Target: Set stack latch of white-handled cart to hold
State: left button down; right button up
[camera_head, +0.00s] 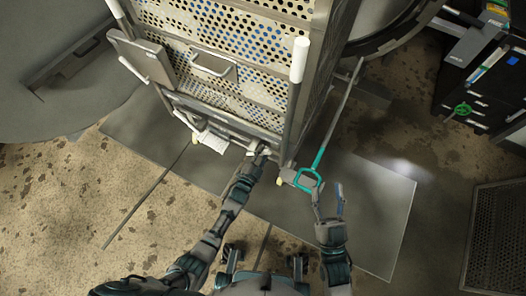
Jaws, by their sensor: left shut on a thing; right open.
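The white-handled cart (291,105) stands in front of me, with a perforated stack (230,45) on it. One white upright handle (299,60) is at its right front corner and another (116,8) at its left. My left gripper (258,157) is at the cart's lower front edge, near the right corner. It is shut on a small part there, which looks like the stack latch; the fingers hide most of it, so its setting cannot be told. My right gripper (328,202) is open and empty, right of the cart, over the grey floor plate.
A white pedal-like piece (213,141) juts from the cart's lower front. A dark cabinet (480,85) with a green handwheel (462,109) stands right.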

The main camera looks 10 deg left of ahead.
pick_arm(q)
jog(key=shift+s+d+f, duration=0.1)
jog(key=shift+s+f, duration=0.1)
jog(key=shift+f, duration=0.1)
jog(key=c, duration=1)
grip_release()
jog(key=shift+o, duration=0.2)
jog(key=shift+w+r, duration=0.1)
jog(key=v, duration=1.2)
